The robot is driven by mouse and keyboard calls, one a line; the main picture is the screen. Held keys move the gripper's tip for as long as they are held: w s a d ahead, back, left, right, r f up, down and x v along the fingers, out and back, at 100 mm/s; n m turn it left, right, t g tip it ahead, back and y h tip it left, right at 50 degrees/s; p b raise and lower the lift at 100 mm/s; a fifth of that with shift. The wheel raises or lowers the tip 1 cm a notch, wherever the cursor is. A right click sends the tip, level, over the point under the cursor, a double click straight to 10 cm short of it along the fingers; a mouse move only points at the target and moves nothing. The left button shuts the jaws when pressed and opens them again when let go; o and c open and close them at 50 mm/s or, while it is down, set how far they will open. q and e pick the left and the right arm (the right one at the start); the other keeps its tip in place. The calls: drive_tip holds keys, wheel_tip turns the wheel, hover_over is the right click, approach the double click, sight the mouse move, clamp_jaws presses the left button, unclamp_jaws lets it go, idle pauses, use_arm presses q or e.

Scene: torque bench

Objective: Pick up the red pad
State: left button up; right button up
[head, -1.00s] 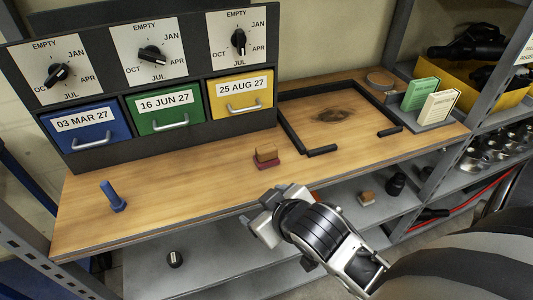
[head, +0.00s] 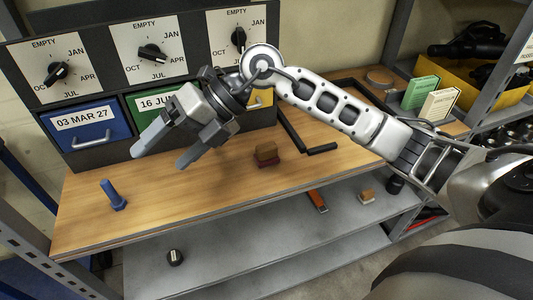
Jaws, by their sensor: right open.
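The red pad (head: 268,164) lies on the wooden bench near its middle. A brown wooden block (head: 266,150) sits on top of it and covers most of it. My right gripper (head: 166,154) is open and empty, its fingers pointing down and left. It is above the bench, left of the pad and apart from it, in front of the green drawer. My left gripper is not in view.
The drawer cabinet (head: 90,163) is at the back. A black frame (head: 322,149) lies right of the pad. The bench front is mostly clear.

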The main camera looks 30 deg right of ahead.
drive_tip(key=w+d+f+m+h, duration=0.25)
drive_tip(key=d+h, duration=0.45)
drive_tip(key=d, duration=0.5)
drive_tip(key=m+h, duration=0.1)
drive_tip(key=h, duration=0.3)
approach(267, 146)
drive_tip(key=f, duration=0.3)
drive_tip(key=w+f, duration=0.1)
drive_tip(key=f, duration=0.1)
drive_tip(key=shift+w+a+f, duration=0.1)
drive_tip(key=shift+a+f, duration=0.15)
drive_tip(key=shift+w+d+f+p, duration=0.15)
drive_tip(key=shift+f+p, duration=0.1)
drive_tip(key=shift+f, duration=1.15)
drive_tip(key=shift+w+d+f+p, duration=0.1)
drive_tip(key=shift+w+f+p, duration=0.1)
drive_tip(key=shift+f, duration=1.2)
drive_tip(key=c, duration=1.1)
